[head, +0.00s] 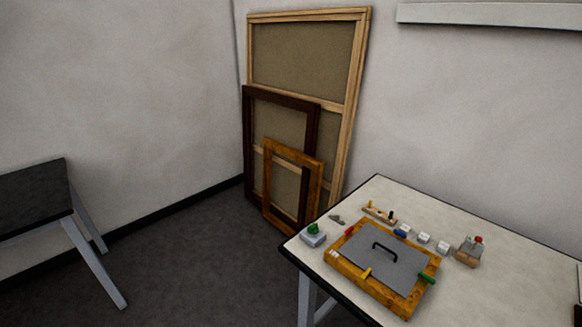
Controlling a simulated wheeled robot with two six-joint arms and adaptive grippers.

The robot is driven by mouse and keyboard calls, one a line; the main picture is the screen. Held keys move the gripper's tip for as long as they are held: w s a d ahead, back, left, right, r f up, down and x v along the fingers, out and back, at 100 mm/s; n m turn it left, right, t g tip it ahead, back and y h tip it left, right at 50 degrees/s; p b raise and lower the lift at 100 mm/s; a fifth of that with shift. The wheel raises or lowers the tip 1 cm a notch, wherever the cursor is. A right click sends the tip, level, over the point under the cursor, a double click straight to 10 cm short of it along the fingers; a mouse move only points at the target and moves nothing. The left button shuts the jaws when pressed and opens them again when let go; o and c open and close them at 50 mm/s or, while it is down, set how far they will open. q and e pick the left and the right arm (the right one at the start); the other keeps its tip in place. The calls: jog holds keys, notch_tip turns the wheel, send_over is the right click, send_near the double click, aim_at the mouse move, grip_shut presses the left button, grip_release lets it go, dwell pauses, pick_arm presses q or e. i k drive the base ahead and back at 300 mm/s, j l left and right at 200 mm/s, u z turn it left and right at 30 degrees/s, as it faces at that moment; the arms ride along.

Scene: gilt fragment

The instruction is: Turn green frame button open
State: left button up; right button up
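A wooden frame (343,270) lies flat on the white table at the right, with a grey backing panel (397,270) in it that carries a dark handle (385,248). The green frame button (427,278) is a small bar at the right edge of the frame. It appears to reach over the panel's edge, but its exact angle is too small to tell. A yellow button (366,273), a red one (350,231) and a blue one (400,233) sit at the other edges. Neither of my grippers shows in the head view.
The white table (500,290) also holds a grey block with a green knob (313,235), several small white blocks (424,238), a wooden rack (380,213) and a wooden holder with bottles (468,250). Large frames (305,50) lean on the wall. A dark table (30,200) stands left.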

aim_at(427, 278)
jog(key=z, duration=1)
jog(key=k+l+u, duration=0.2)
jog(key=l, duration=0.15)
jog(key=l+u, duration=0.15)
jog(key=l, duration=0.15)
jog(key=i+l, duration=0.35)
jog(key=l, duration=0.25)
jog(key=j, duration=1.3)
